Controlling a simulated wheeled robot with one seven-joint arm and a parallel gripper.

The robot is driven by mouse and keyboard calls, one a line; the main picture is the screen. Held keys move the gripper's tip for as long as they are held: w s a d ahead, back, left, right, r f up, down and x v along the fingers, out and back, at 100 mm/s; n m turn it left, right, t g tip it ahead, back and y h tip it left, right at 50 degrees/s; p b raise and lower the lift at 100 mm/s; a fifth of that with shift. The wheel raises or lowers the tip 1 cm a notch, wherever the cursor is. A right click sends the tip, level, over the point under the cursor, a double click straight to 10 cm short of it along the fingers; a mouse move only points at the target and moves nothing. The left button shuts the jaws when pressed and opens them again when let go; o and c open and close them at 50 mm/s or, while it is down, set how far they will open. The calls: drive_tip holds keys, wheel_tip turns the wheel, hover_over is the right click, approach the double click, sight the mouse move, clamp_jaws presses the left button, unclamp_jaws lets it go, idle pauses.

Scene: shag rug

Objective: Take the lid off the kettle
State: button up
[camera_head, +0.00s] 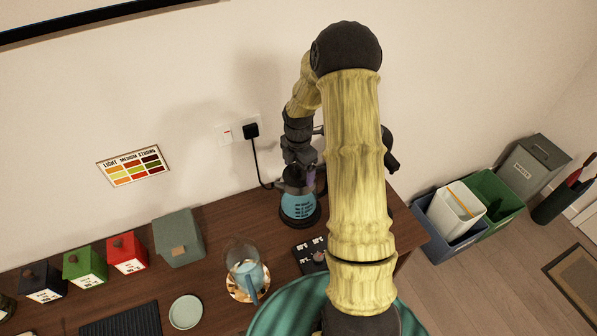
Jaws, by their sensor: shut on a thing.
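The kettle (298,206), blue with dark lettering, stands upright on a dark base at the back of the wooden counter, under the wall socket. My gripper (297,181) points down from above at the kettle's top, small and dark in this view. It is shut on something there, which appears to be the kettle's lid. The lid itself is mostly hidden by the gripper and dark parts, so I cannot tell whether it is seated or raised.
A glass jug (246,266) with a blue handle stands front left of the kettle. A black cord (257,160) runs from the socket beside it. Coloured canisters (127,252) and a grey-green box (179,239) line the left. My arm covers the counter's right.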

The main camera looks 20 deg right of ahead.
sight(299, 167)
wheel_tip(299, 167, up, 10)
drive_tip(key=b, duration=0.3)
drive_tip(key=shift+s, duration=0.1)
idle(0.7)
